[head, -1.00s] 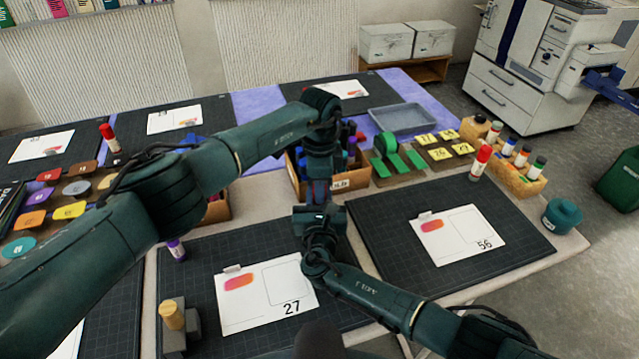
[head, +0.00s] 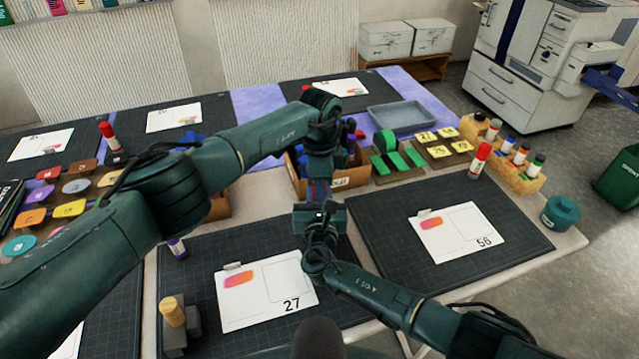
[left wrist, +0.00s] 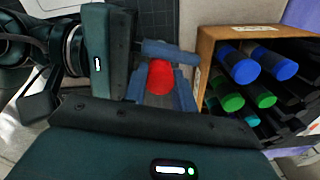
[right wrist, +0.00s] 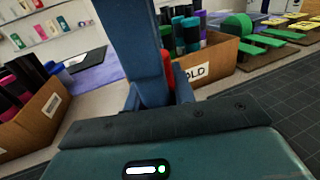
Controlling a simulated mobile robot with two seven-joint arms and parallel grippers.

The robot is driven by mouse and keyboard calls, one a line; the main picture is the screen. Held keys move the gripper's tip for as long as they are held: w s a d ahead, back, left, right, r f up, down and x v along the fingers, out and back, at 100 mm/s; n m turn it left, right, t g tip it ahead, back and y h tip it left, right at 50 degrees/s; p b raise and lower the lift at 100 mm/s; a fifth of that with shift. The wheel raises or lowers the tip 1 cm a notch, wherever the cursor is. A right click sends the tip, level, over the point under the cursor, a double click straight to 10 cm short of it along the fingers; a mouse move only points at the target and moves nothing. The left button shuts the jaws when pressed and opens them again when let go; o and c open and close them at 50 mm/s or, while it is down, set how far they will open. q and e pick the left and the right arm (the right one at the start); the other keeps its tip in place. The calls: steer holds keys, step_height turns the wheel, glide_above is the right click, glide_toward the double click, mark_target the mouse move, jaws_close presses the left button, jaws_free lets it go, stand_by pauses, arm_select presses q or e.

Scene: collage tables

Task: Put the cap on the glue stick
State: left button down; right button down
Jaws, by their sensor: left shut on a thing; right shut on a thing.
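My left gripper (head: 318,192) points down over the middle of the table and is shut on the red cap (left wrist: 160,77), whose rounded top shows between its blue fingers in the left wrist view. My right gripper (head: 320,208) meets it from below and in front. It is shut on the glue stick, which the fingers and gripper bodies hide. A sliver of red (right wrist: 167,70) shows behind the blue fingers in the right wrist view. The two grippers are very close together. I cannot tell whether cap and stick touch.
A cardboard box of markers (head: 350,178) stands just behind the grippers. Dark mats with cards (head: 460,232) lie at the front. Another red-capped glue stick (head: 480,160) stands at right near a wooden holder (head: 516,170). A wooden peg on a grey block (head: 172,312) stands front left.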

arm_select(q)
steer(key=shift+a+f, duration=0.3)
steer(key=shift+f, duration=0.15)
arm_select(e)
steer(key=shift+a+r, duration=0.25)
arm_select(q)
steer(key=shift+r, duration=0.3)
arm_select(e)
steer(key=shift+d, duration=0.1)
arm_select(q)
steer(key=shift+r, duration=0.15)
arm_select(e)
steer(key=shift+w, duration=0.1)
arm_select(q)
steer(key=shift+d+r, duration=0.2)
steer(key=shift+r, duration=0.15)
arm_select(e)
steer(key=shift+d+f, duration=0.15)
steer(key=shift+f, duration=0.1)
arm_select(q)
steer(key=shift+f, duration=0.45)
